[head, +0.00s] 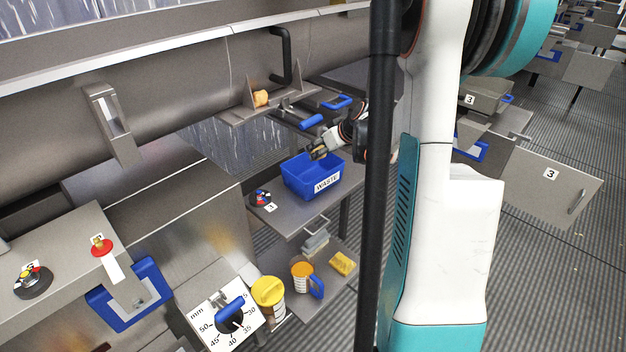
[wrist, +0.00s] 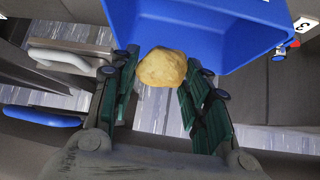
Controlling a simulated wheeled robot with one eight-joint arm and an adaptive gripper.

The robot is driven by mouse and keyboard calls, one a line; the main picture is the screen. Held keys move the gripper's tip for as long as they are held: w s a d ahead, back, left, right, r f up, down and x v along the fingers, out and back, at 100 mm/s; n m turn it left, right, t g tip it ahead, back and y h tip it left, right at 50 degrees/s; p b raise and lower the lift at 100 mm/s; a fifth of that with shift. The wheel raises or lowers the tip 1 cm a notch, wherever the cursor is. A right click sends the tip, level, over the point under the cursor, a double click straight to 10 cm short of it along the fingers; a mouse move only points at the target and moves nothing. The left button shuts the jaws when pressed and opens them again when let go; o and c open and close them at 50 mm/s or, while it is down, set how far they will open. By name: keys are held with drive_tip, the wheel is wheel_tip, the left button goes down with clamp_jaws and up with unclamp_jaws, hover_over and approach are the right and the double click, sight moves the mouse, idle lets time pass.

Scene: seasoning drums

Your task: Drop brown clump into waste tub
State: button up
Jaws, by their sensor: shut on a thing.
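The brown clump (wrist: 162,67) is a rounded, tan-brown lump. It sits between the fingertips of my gripper (wrist: 166,72), which is shut on it, in the wrist view. The blue waste tub (head: 312,178), labelled WASTE, stands on a grey shelf in the head view. My gripper (head: 318,151) is at the tub's back rim, seemingly above its opening; the exact height is hard to tell. The tub also fills the top of the wrist view (wrist: 215,30), beyond the clump.
An orange lump (head: 261,98) rests on a bracket at the drum (head: 180,85). The lower shelf holds an orange-and-white jug (head: 302,277) and a yellow sponge (head: 342,263). A yellow-lidded container (head: 269,296) stands nearby.

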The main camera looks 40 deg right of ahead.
wheel_tip(320, 180, down, 2)
drive_tip(key=shift+f+b, duration=0.1)
drive_tip(key=shift+b, duration=0.35)
drive_tip(key=o, duration=1.1)
drive_tip(key=shift+s+r, duration=0.1)
drive_tip(key=shift+r, duration=0.1)
drive_tip(key=v, duration=1.1)
drive_tip(key=shift+s+r, duration=0.25)
drive_tip(key=shift+a, duration=0.15)
